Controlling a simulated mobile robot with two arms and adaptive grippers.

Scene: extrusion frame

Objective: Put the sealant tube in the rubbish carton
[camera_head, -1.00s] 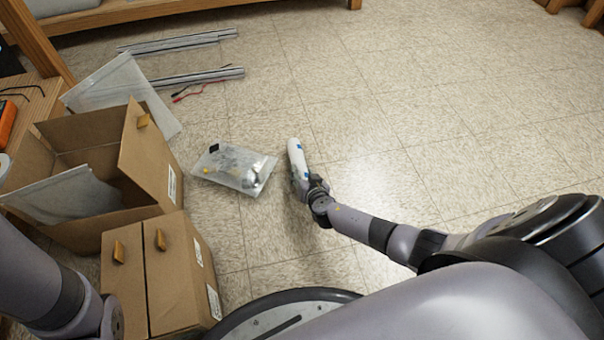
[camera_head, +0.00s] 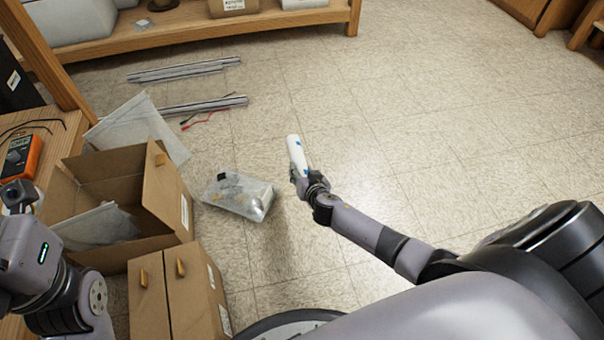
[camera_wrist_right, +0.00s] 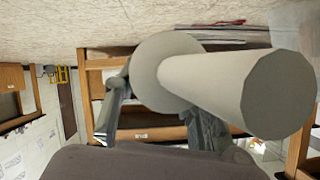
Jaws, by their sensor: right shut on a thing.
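The sealant tube (camera_head: 298,153) is white with blue marks. My right gripper (camera_head: 307,184) is shut on its near end and holds it over the floor, right of the clear bag. In the right wrist view the tube (camera_wrist_right: 235,90) shows as a large pale cylinder between the fingers (camera_wrist_right: 160,115). An open brown carton (camera_head: 168,197), apparently the rubbish carton, stands at the left with its flaps up and a translucent sheet (camera_head: 98,226) inside. The tube is apart from it. Part of my left arm shows at the lower left; its fingertips cannot be seen.
A clear bag of parts (camera_head: 240,196) lies between carton and tube. A second brown carton (camera_head: 195,300) stands in front of the open one. Metal extrusions (camera_head: 205,106) lie farther back. A wooden bench (camera_head: 55,150) with an orange meter (camera_head: 22,157) is left. Floor at right is clear.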

